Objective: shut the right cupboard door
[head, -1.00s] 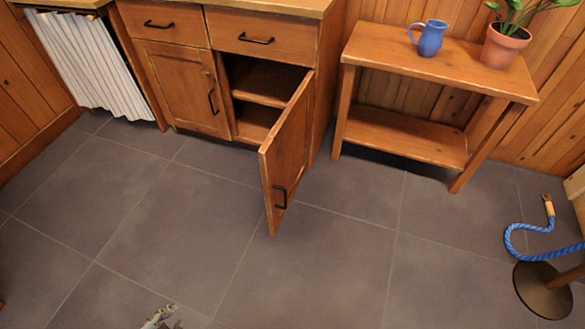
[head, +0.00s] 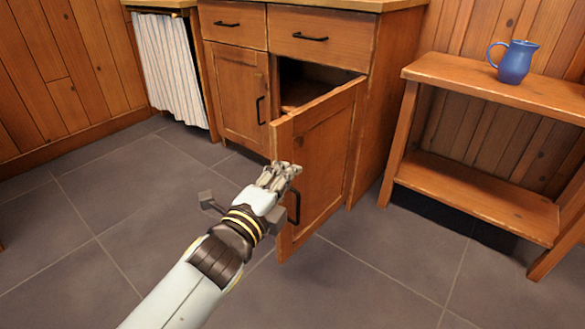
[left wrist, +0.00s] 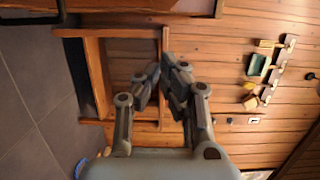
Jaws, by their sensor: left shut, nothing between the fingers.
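The right cupboard door (head: 328,145) stands open in the head view, swung out toward me from the cupboard (head: 389,90). Its dark handle (head: 295,207) is near the free edge. My left gripper (head: 285,172) is shut and empty. It overlaps the door's free edge in the picture, just above the handle; I cannot tell whether it touches. In the left wrist view the fingertips (left wrist: 160,72) are close together with nothing between them. The left cupboard door (head: 240,100) is shut. My right gripper is not in view.
A wooden side table (head: 470,83) with a blue jug (head: 513,62) stands right of the cupboard; its frame seems to show sideways in the left wrist view (left wrist: 95,75). A striped curtain (head: 172,70) hangs at left. The tiled floor (head: 370,270) is clear.

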